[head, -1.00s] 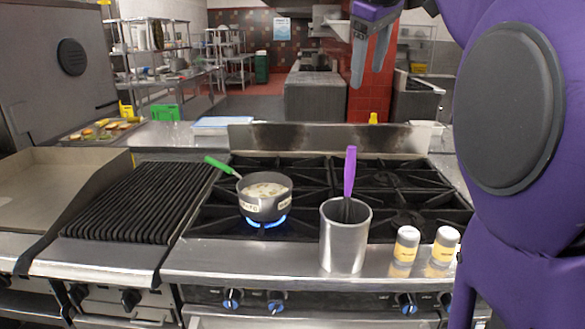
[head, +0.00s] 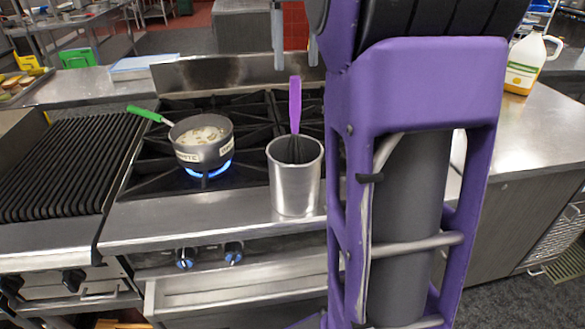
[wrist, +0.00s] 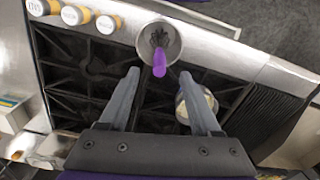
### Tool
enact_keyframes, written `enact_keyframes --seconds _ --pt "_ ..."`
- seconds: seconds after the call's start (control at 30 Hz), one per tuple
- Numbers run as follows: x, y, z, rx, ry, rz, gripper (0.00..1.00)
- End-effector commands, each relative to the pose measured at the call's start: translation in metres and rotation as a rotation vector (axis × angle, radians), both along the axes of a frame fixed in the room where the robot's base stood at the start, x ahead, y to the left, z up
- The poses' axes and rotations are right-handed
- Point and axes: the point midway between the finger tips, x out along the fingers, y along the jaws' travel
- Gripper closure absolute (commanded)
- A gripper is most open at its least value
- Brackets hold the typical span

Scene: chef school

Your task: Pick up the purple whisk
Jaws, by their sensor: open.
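The purple whisk (head: 295,105) stands upright, handle up, in a metal canister (head: 296,190) at the front of the stove. Its wire end is mostly hidden inside the canister. In the wrist view the whisk handle (wrist: 159,62) points up toward the camera, and the canister (wrist: 176,48) is around its lower end. My gripper (wrist: 160,74) is open and empty. Its fingertips are on either side of the handle's line in that view, and I cannot tell the exact height gap. In the head view my gripper (head: 295,46) is above the whisk, partly cut off by the top edge.
A pot (head: 202,142) with a green handle sits on a lit burner left of the canister. Several yellow-labelled shakers (wrist: 74,14) stand beside the canister along the stove front. A jug (head: 525,65) is on the right counter. A ribbed grill (head: 62,165) lies left.

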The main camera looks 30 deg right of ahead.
Motion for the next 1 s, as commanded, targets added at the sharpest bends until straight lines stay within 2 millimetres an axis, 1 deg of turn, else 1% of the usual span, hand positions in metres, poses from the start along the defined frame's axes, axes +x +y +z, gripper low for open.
enact_keyframes --seconds 0.03,0.1,0.23,0.3,0.47,0.7,0.8,1.0 --pt "-0.001 0.000 -0.015 0.001 0.002 0.000 0.35" --pt "-0.001 0.000 -0.029 0.000 0.001 0.001 0.35" --pt "0.000 0.000 -0.050 0.000 0.000 0.000 0.35" --pt "0.000 0.000 -0.057 0.000 -0.001 0.000 0.35" --pt "0.001 0.000 -0.065 -0.001 -0.002 0.001 0.35" --pt "0.005 -0.001 -0.100 0.000 -0.001 0.001 0.35" --pt "0.005 -0.001 -0.110 -0.001 -0.001 0.001 0.35" --pt "0.005 -0.001 -0.113 -0.001 -0.003 0.001 0.35"
